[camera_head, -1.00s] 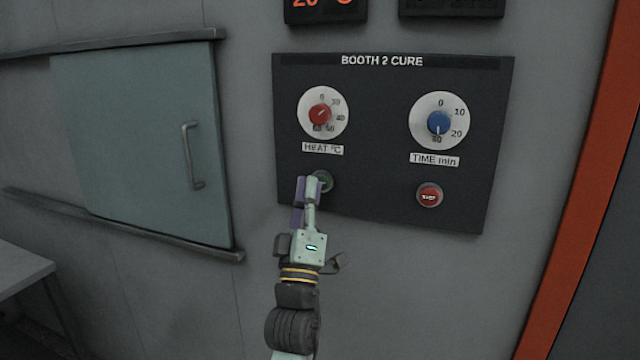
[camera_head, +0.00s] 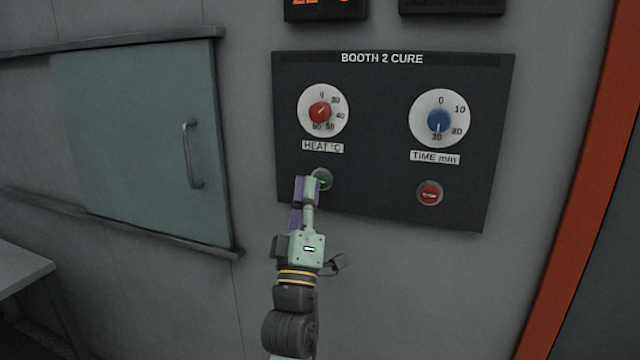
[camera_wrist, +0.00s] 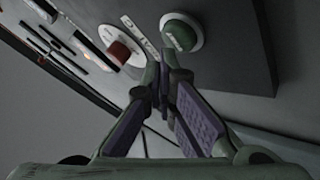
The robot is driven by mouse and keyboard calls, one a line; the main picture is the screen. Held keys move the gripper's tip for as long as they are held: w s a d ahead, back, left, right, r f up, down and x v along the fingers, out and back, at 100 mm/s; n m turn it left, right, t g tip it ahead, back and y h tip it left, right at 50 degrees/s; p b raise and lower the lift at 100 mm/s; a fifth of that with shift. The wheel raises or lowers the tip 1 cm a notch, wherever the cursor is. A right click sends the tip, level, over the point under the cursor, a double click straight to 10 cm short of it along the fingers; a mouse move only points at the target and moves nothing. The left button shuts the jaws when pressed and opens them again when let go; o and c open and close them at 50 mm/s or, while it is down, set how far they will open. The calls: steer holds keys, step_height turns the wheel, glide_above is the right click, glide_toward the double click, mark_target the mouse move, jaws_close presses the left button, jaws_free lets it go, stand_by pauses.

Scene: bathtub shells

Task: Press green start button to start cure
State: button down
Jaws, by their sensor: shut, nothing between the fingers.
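The green start button (camera_head: 323,179) sits at the lower left of the dark panel (camera_head: 380,190) headed BOOTH 2 CURE. My gripper (camera_head: 307,182) is shut and empty, and its fingertips overlap the button's left lower edge in the head view. In the wrist view the green button (camera_wrist: 181,34) shows whole on its pale ring, beyond and above my closed fingertips (camera_wrist: 163,82). There the tips look apart from it. The red heat knob (camera_head: 320,113) is above the button. The blue time knob (camera_head: 438,122) is to the right.
A red stop button (camera_head: 429,193) is at the panel's lower right. Two dark displays, the left one (camera_head: 326,9) lit orange, hang above. A sliding door (camera_head: 140,140) with a handle (camera_head: 192,155) is at left. A table corner (camera_head: 22,272) is at lower left.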

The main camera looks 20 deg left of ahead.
steer(key=shift+s, duration=0.15)
steer(key=s+b, duration=0.1)
steer(key=s, duration=0.4)
steer(key=shift+a, duration=0.1)
stand_by(0.4)
stand_by(0.5)
